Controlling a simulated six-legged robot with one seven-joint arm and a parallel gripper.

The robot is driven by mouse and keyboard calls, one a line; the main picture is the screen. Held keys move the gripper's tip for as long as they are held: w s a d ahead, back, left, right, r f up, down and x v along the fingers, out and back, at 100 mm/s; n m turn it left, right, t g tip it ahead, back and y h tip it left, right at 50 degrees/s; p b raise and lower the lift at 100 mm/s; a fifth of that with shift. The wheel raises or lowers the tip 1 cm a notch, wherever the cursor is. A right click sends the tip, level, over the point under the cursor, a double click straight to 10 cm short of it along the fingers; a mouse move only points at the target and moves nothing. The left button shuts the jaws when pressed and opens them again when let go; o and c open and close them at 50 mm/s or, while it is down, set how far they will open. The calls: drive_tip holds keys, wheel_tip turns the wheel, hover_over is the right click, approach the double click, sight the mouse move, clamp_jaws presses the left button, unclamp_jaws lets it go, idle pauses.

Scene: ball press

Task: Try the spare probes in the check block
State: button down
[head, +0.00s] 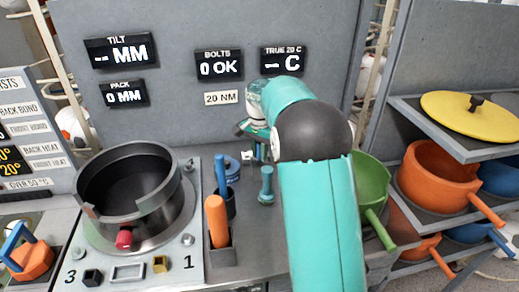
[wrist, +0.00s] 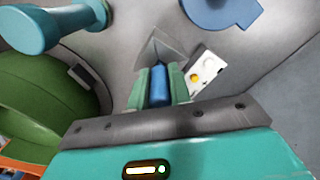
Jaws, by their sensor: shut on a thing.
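In the wrist view my gripper (wrist: 159,88) is shut on a blue probe (wrist: 159,80), held between its two green fingers. A grey angular block (wrist: 146,58) lies just beyond the fingertips. I cannot tell whether it is the check block or whether the probe touches it. In the head view my gripper (head: 258,152) is low near the back panel, partly hidden by my arm. Another blue stick (head: 220,170) stands in a dark holder to its left. The TRUE 20 C display (head: 283,62) shows a dash and C.
A white plate with yellow and white dots (wrist: 207,70) is beside the fingers. A teal peg (head: 266,186), orange-handled tool (head: 217,220) and blue round piece (head: 233,168) stand nearby. A green pan (head: 372,185) is right of my arm; a large dark pot (head: 130,190) is left.

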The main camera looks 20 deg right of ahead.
drive_tip(key=shift+f, duration=0.15)
drive_tip(key=shift+f, duration=0.45)
drive_tip(key=c, duration=1.2)
unclamp_jaws()
drive_tip(key=shift+f, duration=0.1)
wheel_tip(320, 180, up, 14)
drive_tip(key=shift+f, duration=0.1)
drive_tip(key=shift+s, duration=0.1)
